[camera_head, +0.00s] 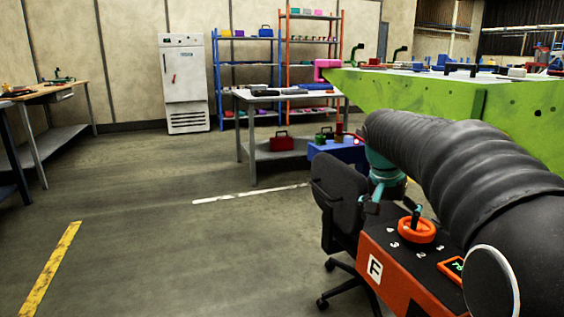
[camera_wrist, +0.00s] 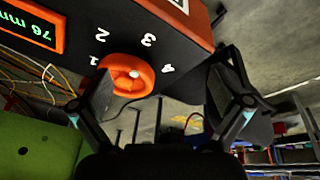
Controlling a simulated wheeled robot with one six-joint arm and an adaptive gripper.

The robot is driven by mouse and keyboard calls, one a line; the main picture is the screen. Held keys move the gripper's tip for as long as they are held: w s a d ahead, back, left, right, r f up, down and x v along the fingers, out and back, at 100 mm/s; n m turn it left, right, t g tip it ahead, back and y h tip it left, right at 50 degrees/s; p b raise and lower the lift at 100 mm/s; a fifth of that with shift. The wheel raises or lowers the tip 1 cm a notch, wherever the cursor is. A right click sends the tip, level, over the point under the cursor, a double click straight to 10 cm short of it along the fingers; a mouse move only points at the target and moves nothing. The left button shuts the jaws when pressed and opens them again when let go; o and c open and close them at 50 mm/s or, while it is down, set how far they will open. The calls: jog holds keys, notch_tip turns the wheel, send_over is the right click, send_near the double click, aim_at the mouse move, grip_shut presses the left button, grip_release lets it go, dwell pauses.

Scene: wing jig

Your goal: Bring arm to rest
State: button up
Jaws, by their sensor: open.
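My gripper (camera_head: 392,205) is open beside an orange rotary knob (camera_head: 417,230) on a black and orange control box (camera_head: 385,262). In the wrist view, my gripper (camera_wrist: 165,95) shows two spread fingers with nothing held between them. The knob (camera_wrist: 128,72) appears near the left finger, which overlaps its edge; I cannot tell whether they touch. Numbers 1 to 4 ring the knob. A display (camera_wrist: 32,25) on the box reads 76 mm. My black-sleeved arm reaches in from the right in the head view and hides part of the box's surroundings.
A black office chair (camera_head: 342,200) stands close to the box and gripper. A green wing jig (camera_head: 510,105) fills the right side. A grey table (camera_head: 262,97), shelves (camera_head: 247,75) and a white cabinet (camera_head: 185,85) stand behind. The floor at left is open, beside a workbench (camera_head: 50,92).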

jog(key=s+a+f+n+t+y, duration=0.1)
jog(key=s+a+f+n, duration=0.1)
jog(key=s, duration=0.7)
jog(key=s+a+f+n+t+y, duration=0.1)
jog(key=s+a+f+n, duration=0.1)
jog(key=s, duration=0.6)
jog(key=s+a+f+n+t, duration=0.1)
jog(key=s+a+f+n, duration=0.1)
jog(key=s, duration=0.7)
jog(key=shift+s+a+f+n+t+y+p, duration=0.4)
jog(key=shift+a+f, duration=0.4)
jog(key=shift+a, duration=0.45)
jog(key=shift+w, duration=0.1)
